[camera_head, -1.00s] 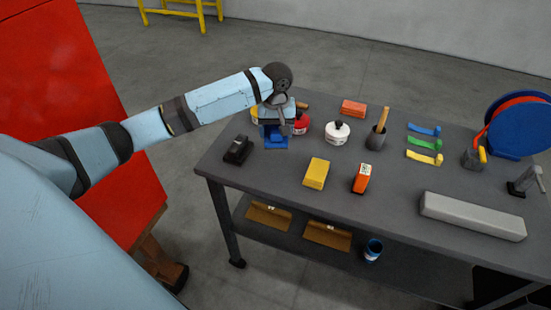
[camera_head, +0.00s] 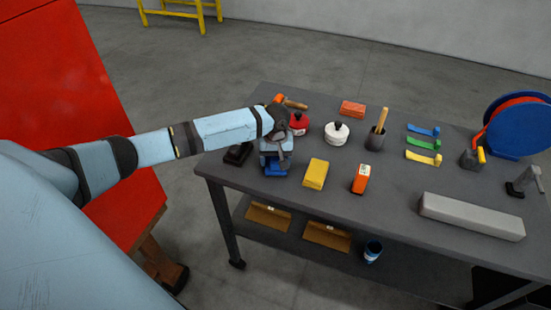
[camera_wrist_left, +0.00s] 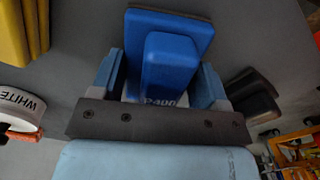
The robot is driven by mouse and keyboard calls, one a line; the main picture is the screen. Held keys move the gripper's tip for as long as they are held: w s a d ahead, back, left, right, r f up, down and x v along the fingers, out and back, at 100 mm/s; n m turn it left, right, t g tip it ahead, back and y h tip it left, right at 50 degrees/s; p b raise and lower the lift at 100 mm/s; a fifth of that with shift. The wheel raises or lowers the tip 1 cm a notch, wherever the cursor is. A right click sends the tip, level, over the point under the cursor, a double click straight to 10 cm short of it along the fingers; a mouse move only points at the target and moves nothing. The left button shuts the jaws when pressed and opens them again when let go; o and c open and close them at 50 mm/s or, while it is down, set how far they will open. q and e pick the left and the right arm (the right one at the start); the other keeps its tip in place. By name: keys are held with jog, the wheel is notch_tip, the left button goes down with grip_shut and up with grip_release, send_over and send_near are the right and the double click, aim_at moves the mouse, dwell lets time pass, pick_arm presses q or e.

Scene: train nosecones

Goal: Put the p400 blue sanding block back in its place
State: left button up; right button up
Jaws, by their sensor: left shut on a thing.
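The blue sanding block (camera_head: 276,170) is at my left gripper (camera_head: 275,160), near the left end of the grey table (camera_head: 300,215). In the left wrist view the block (camera_wrist_left: 170,50) shows a raised grip and a partly hidden "P400" mark. My left gripper (camera_wrist_left: 163,88) is shut on it, with one finger on each side. In the head view the block is low, at or just above the table top; I cannot tell if it touches. My right gripper is not in view.
A black block (camera_head: 237,154) lies just left of the blue one, and a yellow block (camera_head: 315,174) to its right. An orange block (camera_head: 361,179) is further right. Red (camera_head: 299,123) and white (camera_head: 336,132) containers stand behind. Bare table lies in front.

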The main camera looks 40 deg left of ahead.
pick_arm(q)
jog(key=o, duration=0.9)
jog(key=shift+f, duration=0.15)
notch_tip(320, 180, up, 12)
jog(key=shift+r, duration=0.2)
jog(key=shift+w, duration=0.1)
